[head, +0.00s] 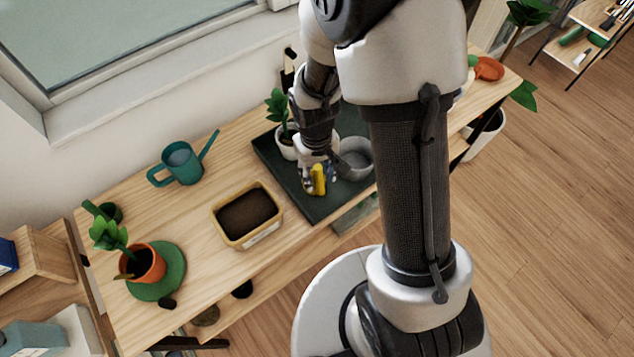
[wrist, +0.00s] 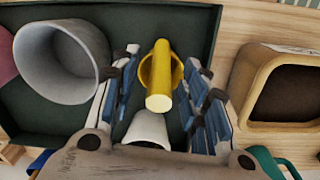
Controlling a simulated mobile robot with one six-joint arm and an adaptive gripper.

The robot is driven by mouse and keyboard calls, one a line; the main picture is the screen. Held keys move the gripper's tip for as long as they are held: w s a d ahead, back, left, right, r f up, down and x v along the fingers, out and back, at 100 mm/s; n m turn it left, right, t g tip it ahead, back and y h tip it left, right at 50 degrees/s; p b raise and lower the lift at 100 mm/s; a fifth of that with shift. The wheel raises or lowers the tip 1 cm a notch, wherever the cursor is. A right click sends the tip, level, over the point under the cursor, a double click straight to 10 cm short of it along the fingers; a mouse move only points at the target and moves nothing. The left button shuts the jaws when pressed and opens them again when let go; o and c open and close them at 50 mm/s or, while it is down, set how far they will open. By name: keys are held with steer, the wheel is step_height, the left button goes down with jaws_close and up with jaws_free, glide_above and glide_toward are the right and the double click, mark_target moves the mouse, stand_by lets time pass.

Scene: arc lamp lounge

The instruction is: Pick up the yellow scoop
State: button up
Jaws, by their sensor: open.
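The yellow scoop (head: 318,179) is on the dark green tray (head: 304,205) on the wooden bench. In the wrist view the scoop (wrist: 160,78) lies between the two fingers of my gripper (wrist: 162,92), its rounded end toward the camera. My gripper (head: 314,170) is open around the scoop, with a visible gap on each side. In the head view the gripper and wrist cover part of the scoop. I cannot tell how far the fingertips are above the tray.
A grey pot (head: 357,158) stands close right of the gripper in the head view, and a potted plant (head: 284,134) close left. A soil-filled planter (head: 246,216) sits left of the tray, with a teal watering can (head: 182,163) farther left. Bare wood lies between these.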

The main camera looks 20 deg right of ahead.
steer(key=shift+r, duration=0.1)
steer(key=shift+c, duration=0.2)
jaws_close()
stand_by(0.4)
step_height(320, 180, up, 20)
steer(key=p, duration=0.6)
steer(key=shift+p, duration=0.3)
